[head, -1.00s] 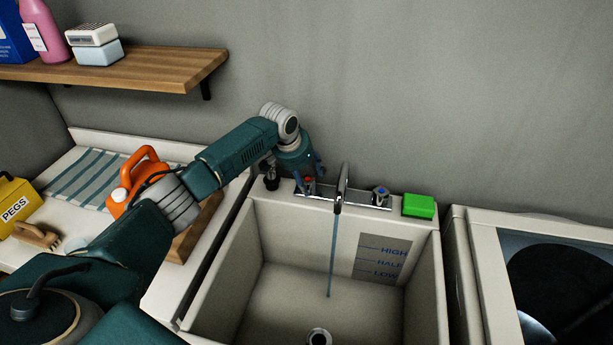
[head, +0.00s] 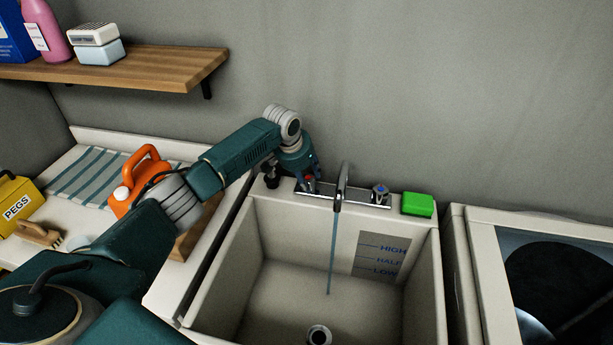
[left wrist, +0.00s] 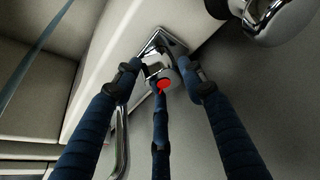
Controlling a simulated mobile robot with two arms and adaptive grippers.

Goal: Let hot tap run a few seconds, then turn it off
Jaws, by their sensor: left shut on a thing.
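The hot tap (head: 309,179), a chrome handle with a red cap, is at the left end of the tap unit behind the sink. In the left wrist view its red cap (left wrist: 162,85) sits between my fingers. My left gripper (head: 305,176) comes from above left and is shut on this handle; the three blue fingers (left wrist: 160,75) close round it. A thin water stream (head: 333,250) falls from the chrome spout (head: 343,183) into the sink (head: 286,285). The blue-marked tap (head: 380,194) stands free on the right. My right gripper is not in view.
A green block (head: 418,205) sits on the sink's back right rim. A white-framed appliance (head: 470,250) stands right of the sink. On the left counter are an orange jug (head: 147,180) and a yellow PEGS box (head: 17,205). A wooden shelf (head: 160,70) hangs above left.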

